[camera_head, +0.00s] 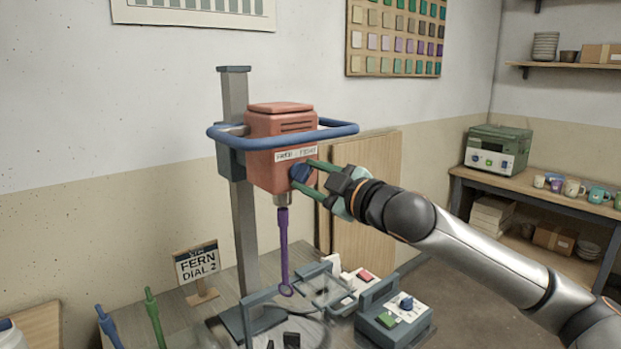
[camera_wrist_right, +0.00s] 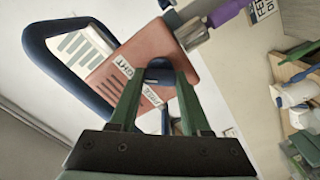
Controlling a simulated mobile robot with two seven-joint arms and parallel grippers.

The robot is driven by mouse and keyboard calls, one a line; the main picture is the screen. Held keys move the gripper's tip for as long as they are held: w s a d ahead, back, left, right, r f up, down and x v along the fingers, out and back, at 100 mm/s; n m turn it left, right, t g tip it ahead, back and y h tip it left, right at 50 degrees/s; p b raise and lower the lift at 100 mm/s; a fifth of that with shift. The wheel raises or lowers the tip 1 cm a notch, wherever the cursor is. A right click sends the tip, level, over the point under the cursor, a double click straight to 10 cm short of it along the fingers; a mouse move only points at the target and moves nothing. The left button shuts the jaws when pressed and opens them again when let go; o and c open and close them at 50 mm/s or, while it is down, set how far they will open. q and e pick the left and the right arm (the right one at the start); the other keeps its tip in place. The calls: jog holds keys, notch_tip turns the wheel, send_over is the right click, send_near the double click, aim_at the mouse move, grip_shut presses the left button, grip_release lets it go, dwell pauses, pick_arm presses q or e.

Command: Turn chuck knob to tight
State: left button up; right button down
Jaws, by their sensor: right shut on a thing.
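The blue chuck knob (camera_head: 299,173) sits on the front of the red mixer head (camera_head: 280,125), at its lower right. My right gripper (camera_head: 305,175) has its green fingers shut on the knob from either side. A purple stirring rod (camera_head: 284,240) hangs upright from the chuck (camera_head: 281,199). The knob's pointer direction cannot be told. My left gripper is not in view.
A blue ring rail (camera_head: 335,131) surrounds the head, close above my right gripper. A grey post (camera_head: 236,190) stands behind. Below are a clear-lidded basin (camera_head: 325,287), a control box (camera_head: 392,322), a sign reading "FERN DIAL 2" (camera_head: 197,262) and a green-handled tool (camera_head: 154,315).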

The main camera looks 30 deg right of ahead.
jog(key=shift+m, duration=0.5)
jog(key=shift+c, duration=1.8)
grip_release()
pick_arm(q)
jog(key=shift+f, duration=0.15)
pick_arm(e)
jog(key=shift+s, duration=0.15)
pick_arm(q)
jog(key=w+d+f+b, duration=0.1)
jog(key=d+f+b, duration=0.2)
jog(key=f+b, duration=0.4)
jog(key=b, duration=0.4)
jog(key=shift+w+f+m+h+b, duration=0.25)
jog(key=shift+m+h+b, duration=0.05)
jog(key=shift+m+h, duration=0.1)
pick_arm(e)
jog(key=s+d, duration=0.1)
jog(key=s, duration=1.1)
jog(key=shift+s, duration=0.1)
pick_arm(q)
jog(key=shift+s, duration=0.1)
pick_arm(e)
jog(key=shift+s, duration=0.1)
